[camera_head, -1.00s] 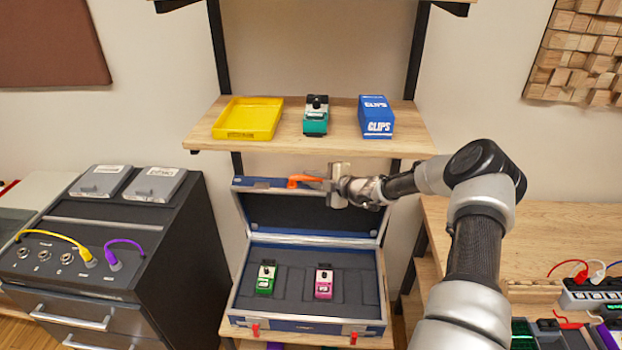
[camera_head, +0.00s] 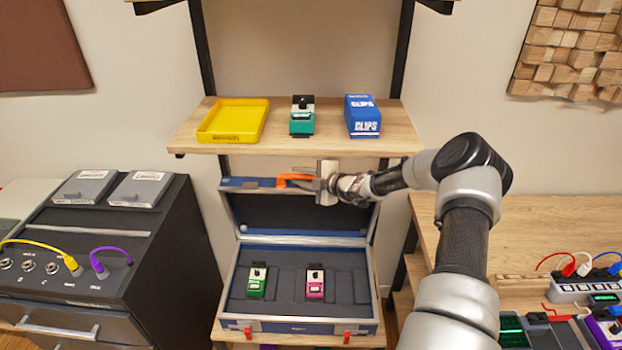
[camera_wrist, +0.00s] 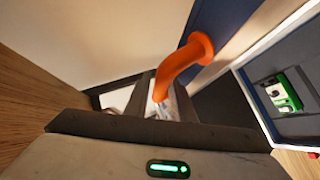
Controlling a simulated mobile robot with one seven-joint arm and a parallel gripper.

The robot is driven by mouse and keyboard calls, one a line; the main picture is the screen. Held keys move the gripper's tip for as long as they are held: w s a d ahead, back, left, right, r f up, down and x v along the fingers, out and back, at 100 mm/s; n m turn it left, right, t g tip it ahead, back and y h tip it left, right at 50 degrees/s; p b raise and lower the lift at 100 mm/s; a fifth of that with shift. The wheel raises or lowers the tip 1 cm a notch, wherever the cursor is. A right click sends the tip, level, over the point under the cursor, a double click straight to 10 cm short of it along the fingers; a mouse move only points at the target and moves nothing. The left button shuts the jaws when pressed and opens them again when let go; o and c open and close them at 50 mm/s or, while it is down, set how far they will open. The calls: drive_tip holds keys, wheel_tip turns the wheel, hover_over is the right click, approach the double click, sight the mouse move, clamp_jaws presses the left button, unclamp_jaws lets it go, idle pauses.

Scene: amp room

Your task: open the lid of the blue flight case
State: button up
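The blue flight case (camera_head: 300,325) stands on a lower shelf. Its lid (camera_head: 300,216) is raised, steeply upright at the back. A green pedal (camera_head: 257,282) and a pink pedal (camera_head: 315,284) lie in the grey foam inside. An orange handle (camera_head: 292,179) sticks out at the lid's upper edge. My gripper (camera_head: 318,183) is at the handle's right end. In the wrist view the orange handle (camera_wrist: 187,60) reaches between my two fingers (camera_wrist: 166,100). I cannot tell whether they squeeze it.
The shelf (camera_head: 300,145) above the lid holds a yellow tray (camera_head: 233,121), a teal pedal (camera_head: 302,118) and a blue CLIPS box (camera_head: 362,117). A dark drawer cabinet (camera_head: 150,265) stands left. A wooden desk (camera_head: 540,225) with pedals and cables is at right.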

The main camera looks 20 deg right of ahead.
drive_tip(key=v, duration=1.7)
drive_tip(key=shift+d+f, duration=0.1)
drive_tip(key=shift+f, duration=0.05)
